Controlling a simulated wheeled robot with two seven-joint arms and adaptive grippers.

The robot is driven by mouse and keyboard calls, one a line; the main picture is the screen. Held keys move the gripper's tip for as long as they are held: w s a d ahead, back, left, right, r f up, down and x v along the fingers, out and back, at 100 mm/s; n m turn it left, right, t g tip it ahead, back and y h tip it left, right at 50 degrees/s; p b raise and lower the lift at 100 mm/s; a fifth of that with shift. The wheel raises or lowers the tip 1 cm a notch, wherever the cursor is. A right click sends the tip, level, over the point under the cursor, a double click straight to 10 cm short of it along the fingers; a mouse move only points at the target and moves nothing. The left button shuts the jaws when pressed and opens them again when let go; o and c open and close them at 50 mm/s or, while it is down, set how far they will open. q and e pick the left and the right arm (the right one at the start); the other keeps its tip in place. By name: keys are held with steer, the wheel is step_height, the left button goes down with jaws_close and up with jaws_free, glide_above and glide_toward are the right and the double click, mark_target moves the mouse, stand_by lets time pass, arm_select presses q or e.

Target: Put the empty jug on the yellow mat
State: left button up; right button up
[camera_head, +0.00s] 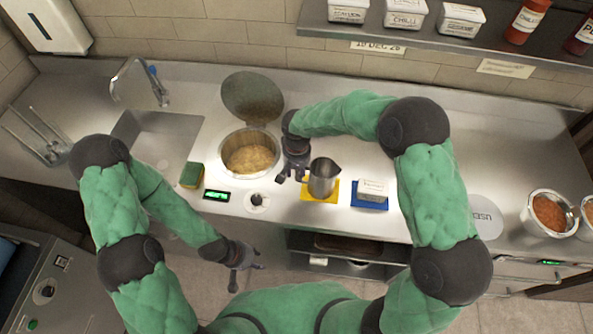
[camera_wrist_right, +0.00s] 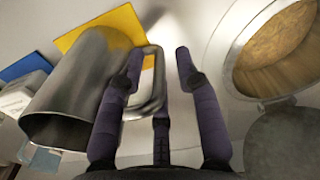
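The metal jug (camera_head: 323,180) stands upright on the yellow mat (camera_head: 332,196) on the counter. In the right wrist view the jug (camera_wrist_right: 70,90) shows a dark interior that looks empty, with the yellow mat (camera_wrist_right: 118,22) at its base. My right gripper (camera_head: 291,178) is beside the jug, on its left. In the wrist view its fingers (camera_wrist_right: 158,62) are spread, with the jug's handle (camera_wrist_right: 157,85) between them; a gap shows between handle and right finger. Whether the left finger touches it is unclear. My left gripper (camera_head: 244,276) hangs in front of the counter, fingers apart and empty.
A blue mat (camera_head: 370,205) bearing a white labelled tub (camera_head: 374,188) lies right of the jug. A well (camera_head: 248,153) of yellowish food with a raised lid (camera_head: 252,97) is left of my right gripper. A green-yellow sponge (camera_head: 191,176) lies near the sink (camera_head: 160,137).

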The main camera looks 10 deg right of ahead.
steer(key=shift+r, duration=0.1)
step_height(320, 180, up, 12)
steer(key=p, duration=0.1)
stand_by(0.4)
stand_by(1.2)
